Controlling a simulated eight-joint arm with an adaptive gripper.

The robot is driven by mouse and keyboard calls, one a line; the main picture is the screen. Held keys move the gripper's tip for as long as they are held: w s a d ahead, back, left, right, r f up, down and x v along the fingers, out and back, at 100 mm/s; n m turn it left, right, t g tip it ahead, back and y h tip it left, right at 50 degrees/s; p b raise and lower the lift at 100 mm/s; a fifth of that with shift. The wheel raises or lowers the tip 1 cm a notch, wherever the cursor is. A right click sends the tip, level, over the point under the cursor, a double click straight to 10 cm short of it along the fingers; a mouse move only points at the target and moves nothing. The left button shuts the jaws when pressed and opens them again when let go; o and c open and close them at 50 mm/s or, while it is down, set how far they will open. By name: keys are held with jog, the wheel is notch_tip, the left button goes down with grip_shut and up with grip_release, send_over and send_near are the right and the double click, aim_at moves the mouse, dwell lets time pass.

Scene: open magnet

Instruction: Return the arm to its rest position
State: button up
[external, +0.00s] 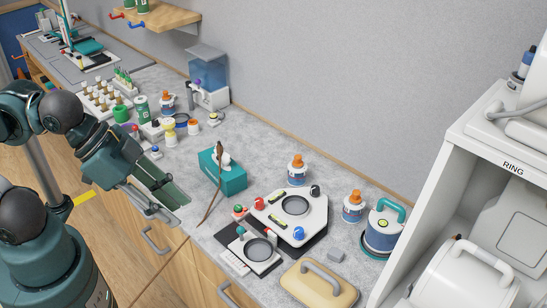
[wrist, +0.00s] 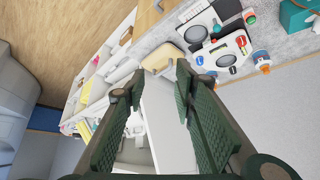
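My gripper (external: 165,204) hangs in the left half of the external view, above the front edge of the counter, with nothing in it. In the wrist view its two dark green fingers (wrist: 158,80) stand wide apart with an empty gap between them. The grey counter (external: 222,238) lies beside and beyond the gripper. My arm is bent, and its base is at the lower left of the external view.
A teal tissue box (external: 226,180) with a thin brown stick-like thing is closest to my gripper on the right. A white device with knobs (external: 314,226), bottles and a tan-lidded box (external: 318,286) stand farther right. A white shelf marked RING (external: 512,168) is at the right edge.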

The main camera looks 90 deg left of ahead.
notch_tip(320, 180, down, 9)
jog(key=b, duration=0.8)
dwell(0.8)
